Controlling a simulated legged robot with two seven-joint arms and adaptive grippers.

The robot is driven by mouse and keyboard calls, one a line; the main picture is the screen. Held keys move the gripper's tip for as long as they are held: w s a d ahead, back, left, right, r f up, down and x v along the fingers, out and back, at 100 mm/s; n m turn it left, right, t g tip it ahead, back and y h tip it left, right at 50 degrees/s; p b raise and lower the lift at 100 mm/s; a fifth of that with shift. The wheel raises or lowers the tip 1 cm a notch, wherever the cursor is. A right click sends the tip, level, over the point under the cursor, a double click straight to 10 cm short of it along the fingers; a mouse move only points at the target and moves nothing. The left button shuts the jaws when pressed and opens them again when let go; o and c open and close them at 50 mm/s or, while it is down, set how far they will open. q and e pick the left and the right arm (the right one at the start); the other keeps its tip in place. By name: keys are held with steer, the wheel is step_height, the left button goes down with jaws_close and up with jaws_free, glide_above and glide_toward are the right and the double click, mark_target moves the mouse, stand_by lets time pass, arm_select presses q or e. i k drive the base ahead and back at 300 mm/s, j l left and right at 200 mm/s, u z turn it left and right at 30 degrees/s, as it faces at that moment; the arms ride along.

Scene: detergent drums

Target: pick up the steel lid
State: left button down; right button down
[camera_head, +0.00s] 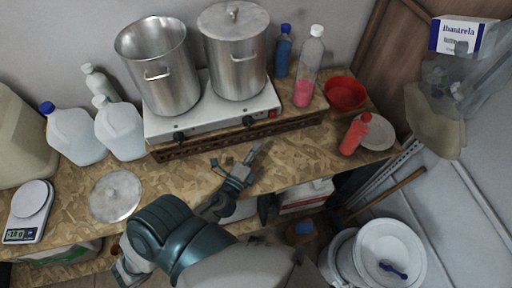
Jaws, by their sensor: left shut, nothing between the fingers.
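A round grey steel lid (116,196) lies flat on the chipboard worktop at the left, with a small knob at its middle. A second steel lid (236,18) sits on the right-hand pot and has a knob on top. My left gripper (257,150) is shut and empty over the front of the worktop, in front of the stove. It is well to the right of the flat lid and apart from both lids. My right gripper does not show.
Two steel pots (160,78) stand on a white stove (215,115). Jugs (75,135) and a scale (29,211) flank the flat lid. Bottles (308,68) and a red bowl (346,93) stand at the right. White buckets (390,250) are on the floor.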

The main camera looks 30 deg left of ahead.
mark_target(116, 194)
steer(key=k+l, duration=0.1)
steer(key=k, duration=0.9)
